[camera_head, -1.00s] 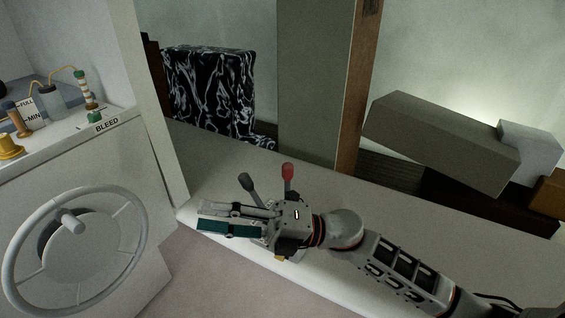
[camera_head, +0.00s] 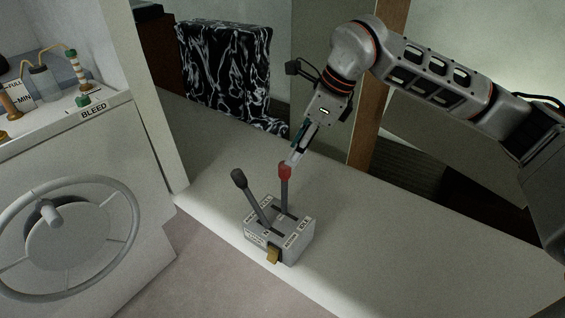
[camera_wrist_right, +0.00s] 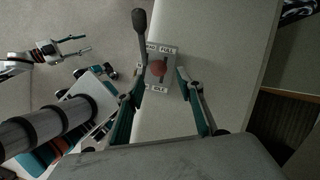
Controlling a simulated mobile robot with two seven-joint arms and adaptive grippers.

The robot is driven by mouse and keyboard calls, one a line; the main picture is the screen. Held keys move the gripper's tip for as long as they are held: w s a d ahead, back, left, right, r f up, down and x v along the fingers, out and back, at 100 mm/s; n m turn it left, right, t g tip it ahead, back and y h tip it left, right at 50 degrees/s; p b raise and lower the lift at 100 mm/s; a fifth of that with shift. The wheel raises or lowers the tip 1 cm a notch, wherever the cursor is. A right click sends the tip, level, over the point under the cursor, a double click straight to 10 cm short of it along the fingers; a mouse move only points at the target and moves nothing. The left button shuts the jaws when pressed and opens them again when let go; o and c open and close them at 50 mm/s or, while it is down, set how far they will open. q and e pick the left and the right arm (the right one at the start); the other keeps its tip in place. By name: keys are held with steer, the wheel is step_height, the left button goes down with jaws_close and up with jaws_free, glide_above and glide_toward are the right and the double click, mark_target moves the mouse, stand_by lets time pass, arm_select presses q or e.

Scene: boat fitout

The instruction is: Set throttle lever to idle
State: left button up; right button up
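A grey control box (camera_head: 290,248) on the white ledge carries a lever with a red knob (camera_head: 285,171) and one with a black knob (camera_head: 238,177). In the right wrist view, the red knob (camera_wrist_right: 157,68) lies over a plate (camera_wrist_right: 163,84) lettered FULL at the top and IDLE at the bottom. The red lever stands nearly upright; its exact slot position is hard to tell. My right gripper (camera_head: 294,158) points down at the red knob from above. In the wrist view its fingers (camera_wrist_right: 160,80) are apart, either side of the knob. My left gripper (camera_wrist_right: 85,44) is open and empty there.
A steering wheel (camera_head: 57,228) is on the white console at left, with bottles and a BLEED label (camera_head: 94,111) above. A black-and-white patterned seat (camera_head: 225,70) and a wooden post (camera_head: 372,130) stand behind. The ledge right of the box is clear.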

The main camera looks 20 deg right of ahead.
mark_target(285, 169)
steer(key=shift+x, duration=3.8)
steer(key=shift+s, duration=0.1)
jaws_close()
